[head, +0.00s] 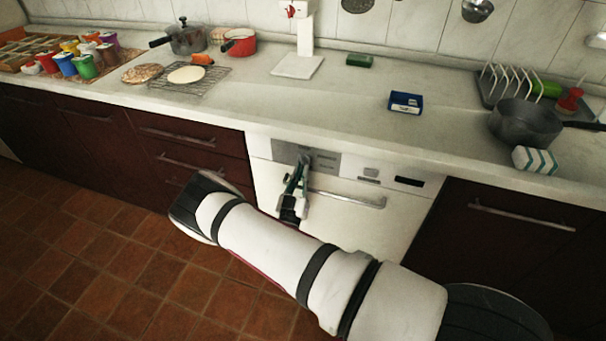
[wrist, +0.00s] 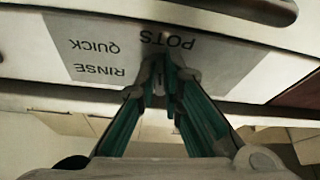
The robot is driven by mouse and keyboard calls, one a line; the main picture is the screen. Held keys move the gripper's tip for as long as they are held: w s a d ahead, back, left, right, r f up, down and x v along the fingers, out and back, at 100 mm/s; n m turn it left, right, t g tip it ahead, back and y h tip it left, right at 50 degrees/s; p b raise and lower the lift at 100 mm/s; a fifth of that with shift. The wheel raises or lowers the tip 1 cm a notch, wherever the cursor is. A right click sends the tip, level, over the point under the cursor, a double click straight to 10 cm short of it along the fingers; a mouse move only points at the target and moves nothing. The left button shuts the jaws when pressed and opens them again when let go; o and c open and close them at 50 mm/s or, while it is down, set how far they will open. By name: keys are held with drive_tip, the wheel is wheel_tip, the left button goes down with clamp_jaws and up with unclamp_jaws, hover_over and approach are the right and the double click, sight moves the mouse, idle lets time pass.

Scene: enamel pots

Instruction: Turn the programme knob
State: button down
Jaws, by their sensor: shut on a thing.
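The white dishwasher (head: 342,207) stands under the counter, with a grey label plate (head: 325,160) on its front panel. In the wrist view the plate (wrist: 95,62) appears upside down and reads POTS, QUICK and RINSE. My gripper (head: 303,164) reaches the plate from the front, and its green-padded fingers (wrist: 160,78) converge by the word POTS. They are shut on the programme knob, which is mostly hidden between the fingertips. The knob's exact pointing direction cannot be told.
A bar handle (head: 348,199) crosses the dishwasher door just below and right of my gripper. Dark drawers (head: 190,140) stand to the left and a dark cabinet (head: 500,240) to the right. Pots, a blue box (head: 405,102) and a dish rack are on the counter (head: 340,95) above.

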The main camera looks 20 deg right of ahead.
drive_tip(key=shift+w+a+f+m+g+h+b, duration=0.1)
drive_tip(key=shift+m+g+h+b, duration=0.2)
drive_tip(key=shift+m, duration=0.5)
drive_tip(key=shift+a+m+g+h, duration=0.1)
drive_tip(key=shift+m+h, duration=0.3)
drive_tip(key=shift+m, duration=0.4)
drive_tip(key=c, duration=1.7)
unclamp_jaws()
drive_tip(key=v, duration=1.2)
drive_tip(key=shift+w, duration=0.1)
